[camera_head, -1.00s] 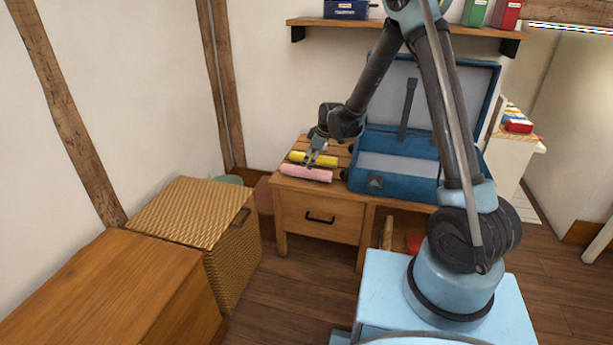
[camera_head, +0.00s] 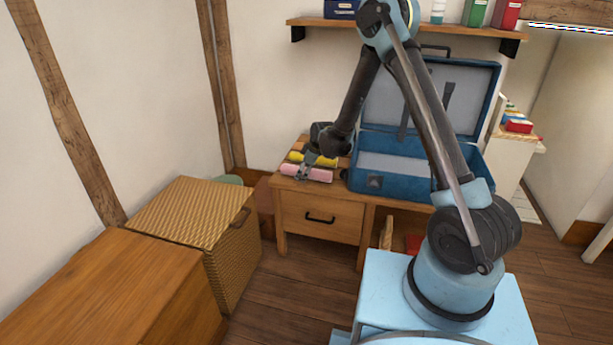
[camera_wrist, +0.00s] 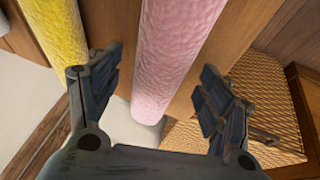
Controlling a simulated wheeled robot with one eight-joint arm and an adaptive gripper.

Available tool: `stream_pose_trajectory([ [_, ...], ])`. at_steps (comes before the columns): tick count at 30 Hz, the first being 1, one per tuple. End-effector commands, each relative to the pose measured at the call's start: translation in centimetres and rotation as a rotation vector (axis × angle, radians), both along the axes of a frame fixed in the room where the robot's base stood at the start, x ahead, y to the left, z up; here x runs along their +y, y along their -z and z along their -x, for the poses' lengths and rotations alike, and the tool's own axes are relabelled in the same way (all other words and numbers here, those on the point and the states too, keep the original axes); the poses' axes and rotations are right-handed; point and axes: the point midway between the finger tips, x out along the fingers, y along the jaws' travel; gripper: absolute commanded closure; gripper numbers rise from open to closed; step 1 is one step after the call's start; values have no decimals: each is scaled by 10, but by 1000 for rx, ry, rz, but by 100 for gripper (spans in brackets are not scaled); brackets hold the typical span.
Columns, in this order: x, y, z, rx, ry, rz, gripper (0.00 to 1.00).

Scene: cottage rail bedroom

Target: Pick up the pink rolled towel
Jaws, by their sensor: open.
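The pink rolled towel (camera_head: 318,174) lies on the left part of the wooden desk top, near its front edge. In the wrist view the pink rolled towel (camera_wrist: 172,55) runs lengthwise between my two open fingers, with a gap on each side. My gripper (camera_head: 304,172) is down at the towel and hides part of it. In the wrist view my gripper (camera_wrist: 160,88) is open, and its left finger is between the pink towel and the yellow rolled towel (camera_wrist: 58,28). The yellow towel (camera_head: 324,160) lies just behind the pink one.
An open blue suitcase (camera_head: 400,184) stands on the desk (camera_head: 290,183) right of the towels. A wicker chest (camera_head: 190,212) and a wooden cabinet (camera_head: 110,285) stand at the left. A wall shelf (camera_head: 400,25) is above.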

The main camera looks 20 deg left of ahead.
Motion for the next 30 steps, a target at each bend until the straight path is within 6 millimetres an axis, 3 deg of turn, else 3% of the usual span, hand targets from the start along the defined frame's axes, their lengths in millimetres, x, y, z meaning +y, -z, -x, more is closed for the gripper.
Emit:
stream_pose_trajectory([
  [9, 1, 3, -1, 0, 0, 0, 28],
  [16, 1, 3, -1, 0, 0, 0, 78],
  [26, 1, 2, -1, 0, 0, 0, 78],
  [30, 1, -7, 0, 0, 0, 0, 78],
])
